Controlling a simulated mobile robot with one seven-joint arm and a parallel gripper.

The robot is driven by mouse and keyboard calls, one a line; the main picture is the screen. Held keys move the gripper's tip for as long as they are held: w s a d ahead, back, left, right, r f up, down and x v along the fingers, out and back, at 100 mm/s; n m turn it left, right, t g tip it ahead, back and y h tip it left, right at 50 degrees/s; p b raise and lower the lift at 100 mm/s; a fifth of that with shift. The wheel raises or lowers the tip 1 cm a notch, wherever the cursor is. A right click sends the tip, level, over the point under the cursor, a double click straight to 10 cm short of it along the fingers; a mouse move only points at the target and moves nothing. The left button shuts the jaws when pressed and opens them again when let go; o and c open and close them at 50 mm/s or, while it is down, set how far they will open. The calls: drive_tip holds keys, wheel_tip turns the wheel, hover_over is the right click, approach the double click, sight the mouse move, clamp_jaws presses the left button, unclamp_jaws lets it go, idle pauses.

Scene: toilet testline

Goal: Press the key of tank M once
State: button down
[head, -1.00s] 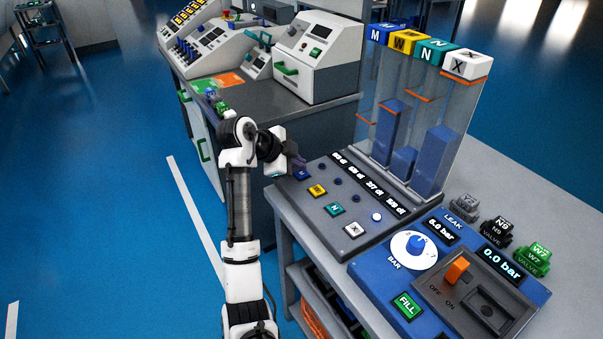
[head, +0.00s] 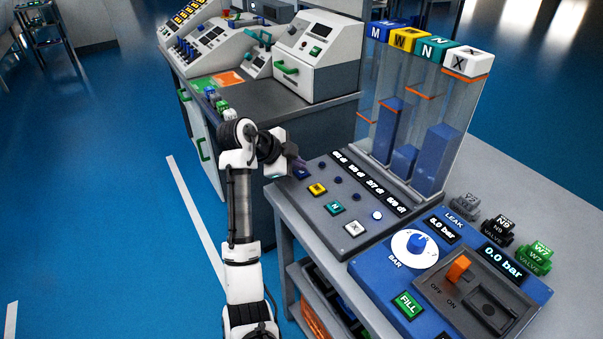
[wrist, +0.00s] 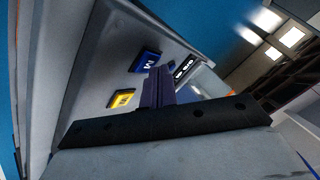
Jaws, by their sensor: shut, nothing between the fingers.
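The blue key M (head: 302,174) is at the far end of a slanted key row on the grey tank console (head: 325,225). It also shows in the wrist view (wrist: 146,62), with the yellow W key (wrist: 122,99) beside it. My gripper (head: 299,165) is shut and empty, close by key M. In the wrist view its dark fingers (wrist: 158,84) point toward the panel just right of key M; I cannot tell whether they touch it. The blue M label (head: 380,33) tops the leftmost of the clear tanks. Tank levels show as blue columns with orange marks.
Keys W (head: 317,189), N (head: 335,208) and X (head: 354,228) follow toward the front. A white lamp (head: 377,216) is lit by X. A blue pressure panel (head: 385,268) stands at front right. A white machine (head: 318,58) is on the bench behind.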

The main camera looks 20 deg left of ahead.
sight(298, 174)
drive_tip(key=shift+f, duration=0.4)
idle(0.6)
drive_tip(key=shift+r, duration=0.1)
drive_tip(key=shift+r+p, duration=0.3)
drive_tip(key=shift+r, duration=0.45)
drive_tip(key=shift+r+p, duration=1.6)
drive_tip(key=shift+r, duration=0.95)
drive_tip(key=shift+f, duration=0.1)
